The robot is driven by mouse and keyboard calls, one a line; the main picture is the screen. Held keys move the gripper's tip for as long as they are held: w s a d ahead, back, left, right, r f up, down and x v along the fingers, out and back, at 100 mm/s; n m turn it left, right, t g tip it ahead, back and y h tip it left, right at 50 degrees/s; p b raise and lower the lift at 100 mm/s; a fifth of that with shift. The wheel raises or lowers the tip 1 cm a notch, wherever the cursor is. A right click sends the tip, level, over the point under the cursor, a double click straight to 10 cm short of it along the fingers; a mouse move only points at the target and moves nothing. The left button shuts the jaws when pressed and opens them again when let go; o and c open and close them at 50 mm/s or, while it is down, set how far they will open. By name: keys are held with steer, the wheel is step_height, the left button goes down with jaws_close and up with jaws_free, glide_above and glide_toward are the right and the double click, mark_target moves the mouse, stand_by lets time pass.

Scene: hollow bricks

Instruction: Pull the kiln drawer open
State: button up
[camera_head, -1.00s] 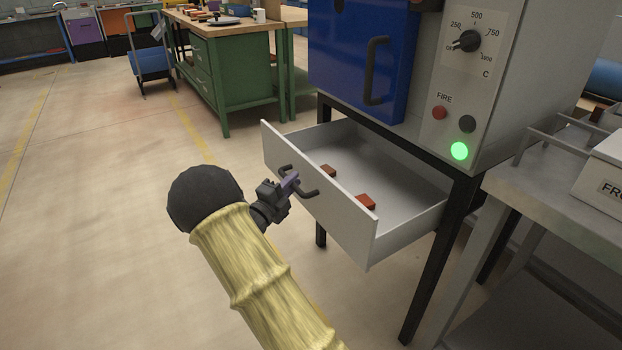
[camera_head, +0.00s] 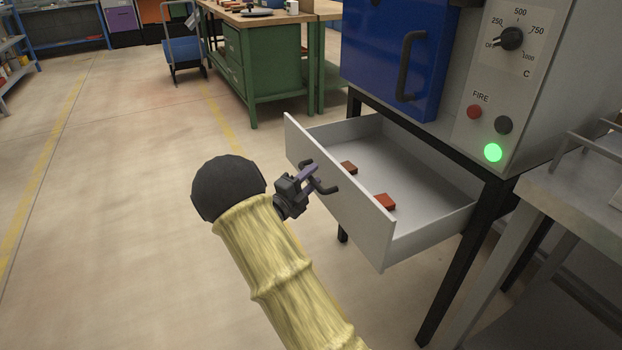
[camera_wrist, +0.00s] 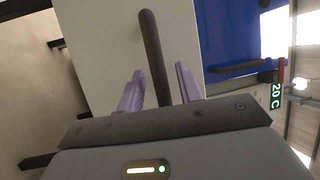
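The kiln drawer (camera_head: 345,205) is pale grey and stands well out from under the kiln, its inside showing. Two reddish brick pieces, one (camera_head: 384,202) nearer the front and one (camera_head: 348,167) farther left, lie in it. Its dark bar handle (camera_head: 325,187) is on the front panel. My gripper (camera_head: 311,172) is at the handle. In the wrist view, the handle (camera_wrist: 152,50) runs between the two purple fingers of my gripper (camera_wrist: 160,70). The fingers are apart, with a visible gap on the right side of the bar; whether either touches it is unclear.
The kiln has a blue door (camera_head: 390,60), and a green light (camera_head: 493,152) is lit. A metal table (camera_head: 575,200) stands close at the right. A green workbench (camera_head: 265,60) and blue cart (camera_head: 185,52) are behind. Floor at left is clear.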

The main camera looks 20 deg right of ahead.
steer(key=shift+a, duration=0.1)
steer(key=p+v, duration=0.3)
steer(key=v, duration=1.4)
steer(key=shift+s, duration=0.15)
